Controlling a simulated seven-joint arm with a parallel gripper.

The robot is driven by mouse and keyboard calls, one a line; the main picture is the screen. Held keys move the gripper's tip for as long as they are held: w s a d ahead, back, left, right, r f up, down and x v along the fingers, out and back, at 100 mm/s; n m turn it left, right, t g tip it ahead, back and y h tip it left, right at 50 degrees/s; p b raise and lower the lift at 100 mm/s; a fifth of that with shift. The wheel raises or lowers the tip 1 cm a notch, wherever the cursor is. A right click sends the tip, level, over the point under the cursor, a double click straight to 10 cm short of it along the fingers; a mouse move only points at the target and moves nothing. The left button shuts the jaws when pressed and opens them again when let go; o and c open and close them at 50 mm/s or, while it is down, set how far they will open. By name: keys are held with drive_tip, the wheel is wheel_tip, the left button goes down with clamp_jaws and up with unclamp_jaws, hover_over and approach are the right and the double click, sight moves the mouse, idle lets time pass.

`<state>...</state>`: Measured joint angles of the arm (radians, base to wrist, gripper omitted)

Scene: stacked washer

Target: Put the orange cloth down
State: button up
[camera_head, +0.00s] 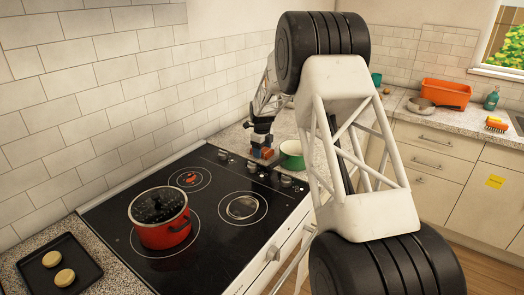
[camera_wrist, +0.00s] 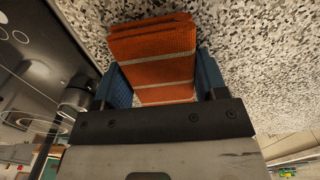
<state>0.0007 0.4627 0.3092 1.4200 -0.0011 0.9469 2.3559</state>
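The orange cloth (camera_wrist: 155,60) is folded, with pale stripes, and sits between the two blue fingers of my gripper (camera_wrist: 165,85) in the wrist view. It fills most of the space between them, and the fingers look shut on its sides. In the head view my gripper (camera_head: 262,146) points down at the counter behind the stove, with a small orange part of the cloth (camera_head: 265,153) showing at the fingertips. The cloth is at or just above the speckled counter (camera_wrist: 255,60); I cannot tell whether it touches.
A green pot (camera_head: 291,155) stands just right of my gripper. The black stove (camera_head: 210,235) with a red pot (camera_head: 160,232) is in front. An orange bin (camera_head: 445,92), a pan (camera_head: 420,105) and an orange brush (camera_head: 496,124) are on the far right counter.

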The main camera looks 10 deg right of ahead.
drive_tip(key=o, duration=0.4)
drive_tip(key=shift+f, duration=0.35)
drive_tip(key=shift+o, duration=0.2)
drive_tip(key=shift+s, duration=0.1)
drive_tip(key=shift+a+f, duration=0.1)
wheel_tip(320, 180, up, 13)
idle(0.6)
